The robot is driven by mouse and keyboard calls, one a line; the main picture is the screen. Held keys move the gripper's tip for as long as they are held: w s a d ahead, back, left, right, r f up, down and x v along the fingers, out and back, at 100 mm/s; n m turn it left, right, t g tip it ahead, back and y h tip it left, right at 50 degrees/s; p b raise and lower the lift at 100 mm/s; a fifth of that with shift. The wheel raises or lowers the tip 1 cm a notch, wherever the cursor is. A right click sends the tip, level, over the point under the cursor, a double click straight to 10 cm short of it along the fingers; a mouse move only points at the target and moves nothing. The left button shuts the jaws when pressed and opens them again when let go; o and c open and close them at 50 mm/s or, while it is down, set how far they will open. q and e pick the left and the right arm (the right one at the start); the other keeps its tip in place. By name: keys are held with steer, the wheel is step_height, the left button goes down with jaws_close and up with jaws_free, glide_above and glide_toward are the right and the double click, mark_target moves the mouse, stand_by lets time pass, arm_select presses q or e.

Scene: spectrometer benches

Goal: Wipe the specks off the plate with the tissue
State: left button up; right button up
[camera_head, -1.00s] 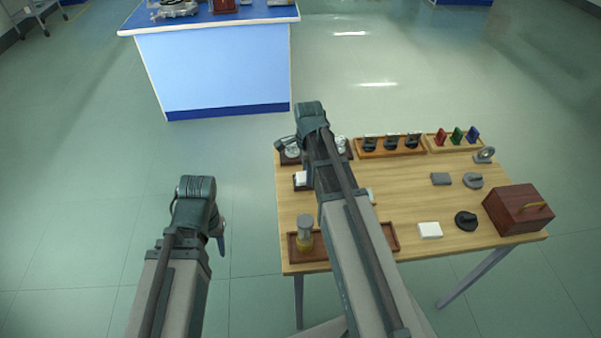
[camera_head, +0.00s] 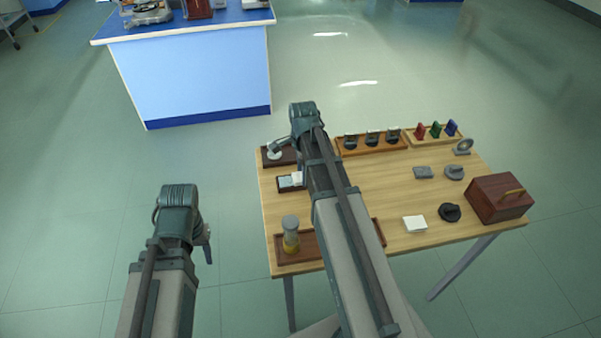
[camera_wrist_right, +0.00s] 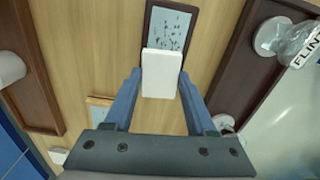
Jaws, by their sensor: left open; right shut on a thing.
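The speckled plate (camera_wrist_right: 172,27) is a pale panel in a dark frame, with several dark specks on its uncovered part. It also shows in the head view (camera_head: 286,182) at the table's left side. My right gripper (camera_wrist_right: 161,80) is shut on the white tissue (camera_wrist_right: 162,72), a flat block shape. The tissue overlaps the plate's near end in the right wrist view; I cannot tell whether they touch. In the head view, the tissue (camera_head: 297,177) shows beside my right arm, which hides part of the area. My left gripper (camera_head: 206,242) is open over the floor, left of the table.
A dark tray with a jar (camera_head: 291,234) stands at the front left. A white block (camera_head: 415,223), a black piece (camera_head: 449,212) and a brown box (camera_head: 499,198) stand right.

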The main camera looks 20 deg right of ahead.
mark_target(279, 183)
steer(key=shift+a, duration=0.15)
steer(key=shift+w+a, duration=0.25)
steer(key=shift+a, duration=0.6)
steer(key=shift+w+a, duration=0.2)
steer(key=shift+a, duration=0.65)
steer(key=shift+a, duration=0.15)
steer(key=shift+w+a, duration=0.25)
steer(key=shift+a, duration=0.6)
steer(key=shift+w+a, duration=0.2)
steer(key=shift+a, duration=0.6)
step_height(279, 183, up, 6)
steer(key=p, duration=0.6)
